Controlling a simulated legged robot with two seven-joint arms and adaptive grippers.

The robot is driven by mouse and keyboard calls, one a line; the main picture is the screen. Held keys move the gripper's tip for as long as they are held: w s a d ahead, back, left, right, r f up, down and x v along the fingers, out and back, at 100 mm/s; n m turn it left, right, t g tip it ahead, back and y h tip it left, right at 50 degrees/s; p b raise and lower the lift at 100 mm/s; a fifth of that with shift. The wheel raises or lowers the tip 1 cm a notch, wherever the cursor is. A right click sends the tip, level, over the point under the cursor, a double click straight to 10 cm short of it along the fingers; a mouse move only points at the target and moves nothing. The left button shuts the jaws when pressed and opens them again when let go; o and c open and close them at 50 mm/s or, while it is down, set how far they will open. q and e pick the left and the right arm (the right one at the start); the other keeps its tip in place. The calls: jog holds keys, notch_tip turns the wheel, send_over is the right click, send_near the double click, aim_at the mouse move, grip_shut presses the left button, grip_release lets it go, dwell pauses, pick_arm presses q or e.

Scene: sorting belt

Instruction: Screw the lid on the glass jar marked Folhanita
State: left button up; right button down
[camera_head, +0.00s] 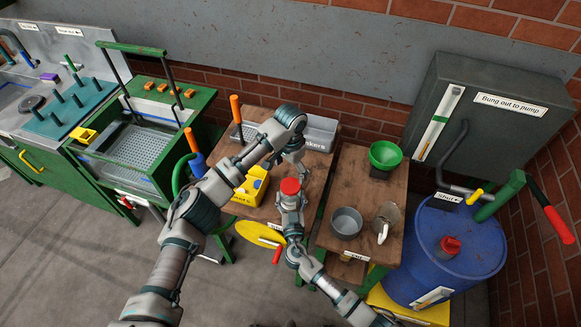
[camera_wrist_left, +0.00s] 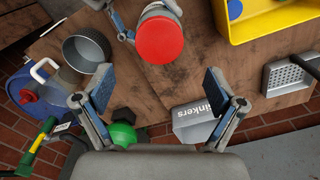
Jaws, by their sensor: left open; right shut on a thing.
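A jar with a red lid (camera_head: 290,187) on its top stands upright over the wooden table, in front of my left gripper. In the left wrist view the red lid (camera_wrist_left: 160,40) covers the jar's mouth, and a little of the glass jar (camera_wrist_left: 158,9) shows behind it. I cannot tell how tightly the lid sits, and no Folhanita marking is readable. My right gripper (camera_head: 291,203) is shut on the jar below the lid. My left gripper (camera_head: 293,155) is open and empty; its spread fingers (camera_wrist_left: 159,88) are apart from the lid.
A yellow bin (camera_head: 243,196) stands left of the jar. A grey box (camera_head: 318,135) lies behind my left gripper. A grey pot (camera_head: 346,222), a jug (camera_head: 385,220) and a green funnel (camera_head: 385,155) stand on the right table. A blue barrel (camera_head: 455,250) is further right.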

aim_at(290, 185)
pick_arm(q)
jog(key=n, duration=0.5)
jog(key=shift+r+n, duration=0.15)
jog(key=shift+n, duration=0.15)
jog(key=n, duration=0.5)
jog(key=shift+r, duration=0.15)
jog(key=n, duration=0.4)
jog(key=shift+r+n, duration=0.1)
jog(key=shift+n, duration=0.2)
jog(key=n, duration=0.3)
jog(key=shift+r+n, duration=0.1)
jog(key=shift+n, duration=0.3)
jog(key=shift+f, duration=4.05)
jog(key=c, duration=1.2)
jog(key=shift+c, duration=0.2)
